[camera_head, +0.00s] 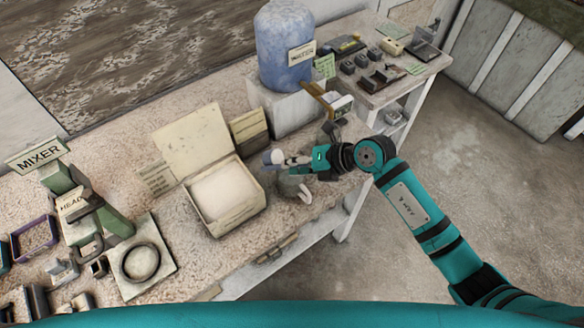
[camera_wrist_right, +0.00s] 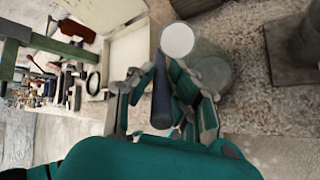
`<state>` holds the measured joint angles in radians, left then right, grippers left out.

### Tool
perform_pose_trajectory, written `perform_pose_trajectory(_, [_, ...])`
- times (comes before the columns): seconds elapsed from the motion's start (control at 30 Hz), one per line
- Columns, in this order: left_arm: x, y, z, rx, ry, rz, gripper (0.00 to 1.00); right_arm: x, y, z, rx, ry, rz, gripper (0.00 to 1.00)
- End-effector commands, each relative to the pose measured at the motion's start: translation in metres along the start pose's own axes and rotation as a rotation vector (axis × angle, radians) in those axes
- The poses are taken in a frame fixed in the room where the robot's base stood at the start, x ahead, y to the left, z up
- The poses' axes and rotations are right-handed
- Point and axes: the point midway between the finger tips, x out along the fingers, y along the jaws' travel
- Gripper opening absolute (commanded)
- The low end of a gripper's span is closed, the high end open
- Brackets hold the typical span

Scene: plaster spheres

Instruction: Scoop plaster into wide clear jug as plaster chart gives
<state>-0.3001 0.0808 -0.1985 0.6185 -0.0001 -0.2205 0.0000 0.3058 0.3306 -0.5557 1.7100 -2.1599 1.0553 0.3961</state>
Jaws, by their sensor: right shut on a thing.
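My right gripper (camera_head: 296,161) is shut on the dark handle of a scoop (camera_wrist_right: 161,95). The scoop's round cup (camera_wrist_right: 177,40) shows white plaster in the right wrist view. In the head view the scoop's pale end (camera_head: 272,158) sits just right of the plaster box. A greyish clear jug (camera_head: 291,187) with a pale handle stands below the gripper, partly hidden by it; it also shows behind the scoop in the right wrist view (camera_wrist_right: 215,67). An open box (camera_head: 232,224) holds white plaster, its lid tilted back. My left gripper is not in view.
A blue water container (camera_head: 285,50) stands on a pale block behind the gripper. Cards (camera_head: 157,178) stand by the box; their text is unreadable. A green stand labelled mixer (camera_head: 38,153), a ring on a plate (camera_head: 141,262) and small parts fill the left. Tools lie at the back right.

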Motion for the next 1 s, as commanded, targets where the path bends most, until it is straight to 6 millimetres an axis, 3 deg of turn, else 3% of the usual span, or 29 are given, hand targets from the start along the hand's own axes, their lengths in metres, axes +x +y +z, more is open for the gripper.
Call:
perform_pose_trajectory(0.7, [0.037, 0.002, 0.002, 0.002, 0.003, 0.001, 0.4, -0.002, -0.012, -0.006, 0.002, -0.064, 0.119, 0.0])
perform_pose_trajectory(1.0, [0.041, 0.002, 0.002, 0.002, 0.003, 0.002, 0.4, -0.004, -0.011, -0.006, 0.001, -0.075, 0.14, 0.0])
